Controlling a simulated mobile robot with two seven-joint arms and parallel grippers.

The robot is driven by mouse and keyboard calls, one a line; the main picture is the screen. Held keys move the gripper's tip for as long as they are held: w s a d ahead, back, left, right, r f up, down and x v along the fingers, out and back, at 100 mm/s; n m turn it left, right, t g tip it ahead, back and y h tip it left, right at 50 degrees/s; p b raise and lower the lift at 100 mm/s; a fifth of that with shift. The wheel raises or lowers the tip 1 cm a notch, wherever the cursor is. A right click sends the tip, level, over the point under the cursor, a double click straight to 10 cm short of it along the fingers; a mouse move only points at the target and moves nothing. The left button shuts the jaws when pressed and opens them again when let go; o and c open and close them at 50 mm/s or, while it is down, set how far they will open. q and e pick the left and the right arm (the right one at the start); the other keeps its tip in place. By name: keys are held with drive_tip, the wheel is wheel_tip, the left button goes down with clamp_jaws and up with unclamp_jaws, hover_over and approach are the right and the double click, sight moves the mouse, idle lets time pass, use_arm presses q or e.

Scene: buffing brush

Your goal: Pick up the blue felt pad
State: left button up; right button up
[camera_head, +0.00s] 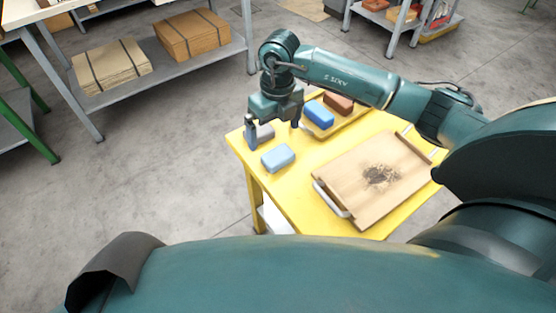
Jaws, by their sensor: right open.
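A blue block-like pad (319,115) lies in a shallow yellow tray (353,118) at the back of the yellow table. A light blue pad (278,158) lies on the table closer to me, near its left edge. I cannot tell from looks alone which is felt. My right gripper (273,134) points down near the table's back left corner, left of the blue pad and just behind the light blue one. Its fingers are apart, with a grey block (265,132) partly hidden behind or between them. My left gripper is out of view.
A reddish-brown block (340,103) sits beside the blue pad in the tray. A wooden board (350,188) with metal handles and a dark speckled patch fills the table's right part. A shelf (160,72) with cardboard stacks stands behind left. Floor left of the table is clear.

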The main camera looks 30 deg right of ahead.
drive_tip(key=d, duration=0.2)
hover_over(281, 158)
drive_tip(key=shift+h, duration=0.4)
drive_tip(key=f, duration=0.6)
drive_tip(key=shift+a+f, duration=0.2)
drive_tip(key=shift+f, duration=0.15)
drive_tip(key=shift+d+f+p, duration=0.15)
drive_tip(key=shift+f, duration=1.35)
drive_tip(key=shift+d+f+p, duration=0.1)
drive_tip(key=shift+f+p, duration=0.05)
drive_tip(key=shift+f, duration=1.3)
drive_tip(key=shift+c, duration=0.2)
drive_tip(key=c, duration=1)
drive_tip(key=shift+r, duration=0.1)
wheel_tip(281, 158, up, 10)
drive_tip(key=shift+f, duration=0.1)
